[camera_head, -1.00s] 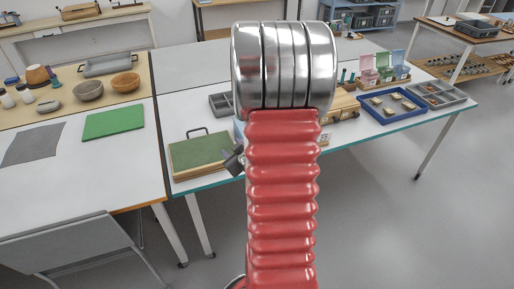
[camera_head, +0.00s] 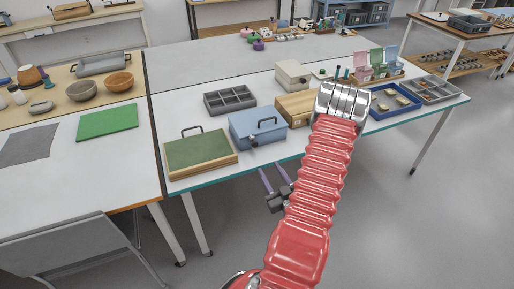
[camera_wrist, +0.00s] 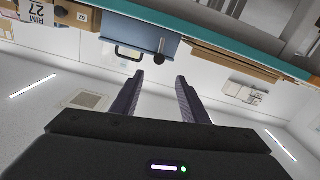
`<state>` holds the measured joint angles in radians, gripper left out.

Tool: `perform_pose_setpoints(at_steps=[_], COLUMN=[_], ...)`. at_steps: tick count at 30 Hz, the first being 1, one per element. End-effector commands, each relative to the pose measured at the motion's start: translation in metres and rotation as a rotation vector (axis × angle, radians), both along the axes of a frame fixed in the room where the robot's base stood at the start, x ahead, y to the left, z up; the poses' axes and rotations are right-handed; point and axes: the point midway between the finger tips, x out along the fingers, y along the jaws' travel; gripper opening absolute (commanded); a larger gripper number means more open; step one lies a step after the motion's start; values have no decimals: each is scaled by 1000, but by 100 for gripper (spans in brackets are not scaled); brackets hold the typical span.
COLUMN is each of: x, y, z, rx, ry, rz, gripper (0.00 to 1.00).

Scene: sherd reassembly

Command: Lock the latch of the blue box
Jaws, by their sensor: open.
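The blue box (camera_head: 257,128) stands near the front edge of the table with its lid down and a dark handle on top. A small dark latch part (camera_head: 253,143) shows on its front; its exact position is too small to tell. My gripper (camera_head: 275,178) is open and empty, in front of the table edge and apart from the box. In the wrist view its two fingers (camera_wrist: 159,80) stand apart below the knob.
A green-topped case (camera_head: 200,154) is left of the box, a wooden box (camera_head: 297,108) to its right. A grey divided tray (camera_head: 230,99) and a cream box (camera_head: 292,74) are behind. A blue tray (camera_head: 392,103) lies farther right. The floor in front is clear.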

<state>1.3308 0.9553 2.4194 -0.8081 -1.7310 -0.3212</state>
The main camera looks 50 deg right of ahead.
Motion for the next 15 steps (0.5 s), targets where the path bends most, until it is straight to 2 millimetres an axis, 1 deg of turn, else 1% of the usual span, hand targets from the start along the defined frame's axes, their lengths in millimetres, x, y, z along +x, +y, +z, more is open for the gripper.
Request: perform_pose_setpoints(at_steps=[10, 15], x=[0, 6], y=[0, -3], z=[0, 0], rx=[-1, -1], ry=[-4, -3], rz=[0, 1], gripper=[41, 41])
